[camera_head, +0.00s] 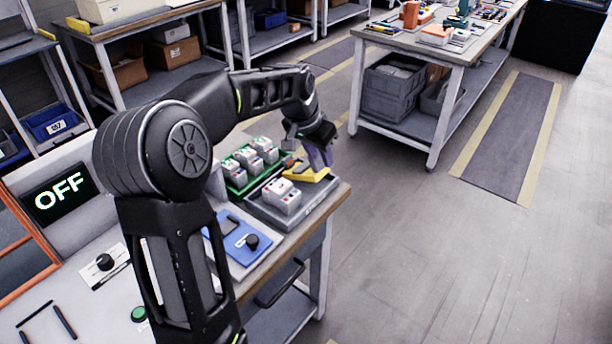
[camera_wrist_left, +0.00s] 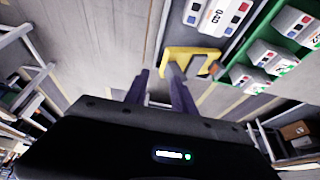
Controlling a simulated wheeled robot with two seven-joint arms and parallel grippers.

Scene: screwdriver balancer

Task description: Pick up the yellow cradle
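The yellow cradle (camera_head: 307,174) is at the far right end of a grey tray on the workbench. In the left wrist view the yellow cradle (camera_wrist_left: 204,56) is just beyond my fingertips, to the right of centre. My left gripper (camera_head: 321,160) is low over the cradle, pointing down. In the wrist view my left gripper (camera_wrist_left: 158,74) has its two fingers apart, with the cradle by the tip of the right one. I cannot tell whether that finger touches it. My right gripper is not in view.
The grey tray (camera_head: 312,206) holds white blocks (camera_head: 281,196). A green tray (camera_head: 236,186) with several white blocks stands behind it. A blue panel with a knob (camera_head: 237,240) is nearer. The bench's right edge is close to the cradle; open floor (camera_head: 420,240) lies beyond.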

